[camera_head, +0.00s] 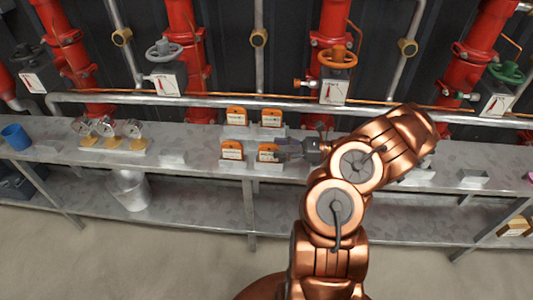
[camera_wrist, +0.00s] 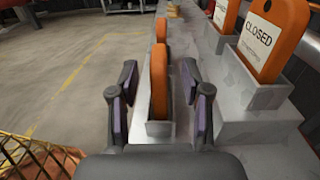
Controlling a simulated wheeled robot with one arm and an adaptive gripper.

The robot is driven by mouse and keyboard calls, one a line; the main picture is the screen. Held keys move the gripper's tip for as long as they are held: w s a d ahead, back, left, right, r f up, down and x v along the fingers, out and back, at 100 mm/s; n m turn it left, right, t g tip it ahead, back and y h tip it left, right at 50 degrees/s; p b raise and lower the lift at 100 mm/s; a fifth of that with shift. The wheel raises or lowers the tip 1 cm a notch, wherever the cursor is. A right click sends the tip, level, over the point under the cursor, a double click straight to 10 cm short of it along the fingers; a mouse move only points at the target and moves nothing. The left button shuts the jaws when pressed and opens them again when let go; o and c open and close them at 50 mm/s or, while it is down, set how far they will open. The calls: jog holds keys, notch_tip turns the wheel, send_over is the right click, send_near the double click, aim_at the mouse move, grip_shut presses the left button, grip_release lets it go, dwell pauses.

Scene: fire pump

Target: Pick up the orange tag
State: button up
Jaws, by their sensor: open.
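Several orange tags stand upright in grey holders on the shelf. In the head view, two are in the back row, left (camera_head: 236,115) and right (camera_head: 271,117), and two in front, left (camera_head: 231,150) and right (camera_head: 267,152). My gripper (camera_head: 283,152) is at the front right tag, coming from the right. In the wrist view, my open gripper (camera_wrist: 159,78) has one finger on each side of the orange tag (camera_wrist: 159,88), seen edge-on. Gaps show between the fingers and the tag. Its lower edge sits in a grey holder (camera_wrist: 160,129).
Beside it in the wrist view, a tag marked CLOSED (camera_wrist: 266,40) stands on a raised step. A gauge set (camera_head: 108,133) and blue cup (camera_head: 15,137) are farther left. Red pipes and valves line the back, with a grey horizontal pipe (camera_head: 210,101) before them.

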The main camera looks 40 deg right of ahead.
aim_at(261, 146)
jog(key=shift+x, duration=3.2)
grip_shut()
